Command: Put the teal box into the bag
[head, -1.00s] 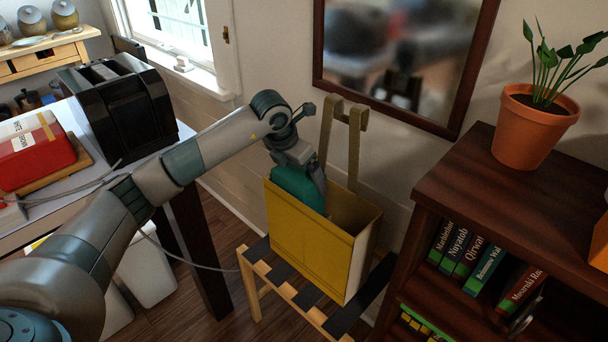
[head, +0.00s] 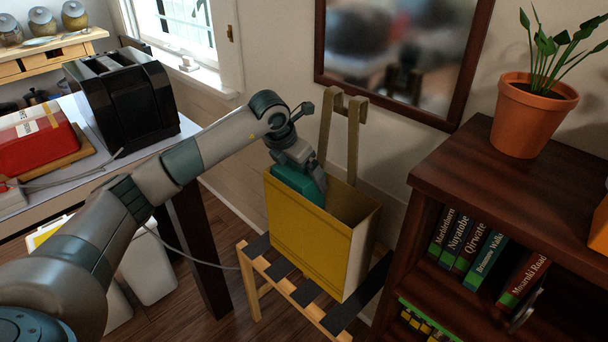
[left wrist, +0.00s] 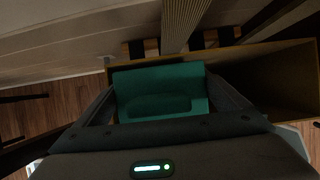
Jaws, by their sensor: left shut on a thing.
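The teal box (head: 293,180) is in my left gripper (head: 304,179), at the left part of the bag's opening. Its lower part is hidden behind the bag's front wall. The yellow bag (head: 312,240) stands upright and open on a slatted stool, its tan handle raised at the back. In the left wrist view the teal box (left wrist: 160,92) sits between the two fingers of my left gripper (left wrist: 165,100), and the bag's open inside (left wrist: 265,80) shows to its right. My right gripper is not in view.
The slatted stool (head: 257,247) is under the bag. A dark bookshelf (head: 450,180) with books and a potted plant (head: 535,115) stands close on the right. A table with a black toaster (head: 122,100) and a red package (head: 38,147) is at the left. A framed mirror (head: 400,60) hangs behind.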

